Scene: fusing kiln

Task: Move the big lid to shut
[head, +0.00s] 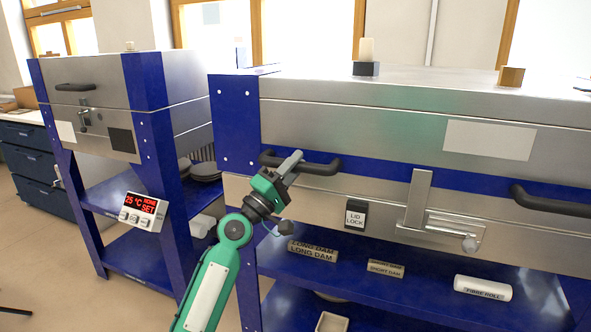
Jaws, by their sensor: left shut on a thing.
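The big kiln's steel lid (380,118) spans the right of the head view, with a blue band along its lower front. It looks level and low over the steel body; I cannot tell whether a thin gap remains. Two dark handles sit on its front, the left handle (318,168) and the right handle (545,203). My left gripper (288,165) is at the left end of the left handle and shut on it. A steel latch (417,205) and a black "LID LOCK" box (356,214) are on the kiln front. My right gripper is out of view.
A smaller kiln (95,75) stands at left with a temperature display (143,208). The blue shelf (345,285) below the big kiln holds a long dam (312,251), a short dam (385,268) and a fibre roll (482,288). Small blocks stand on the lid.

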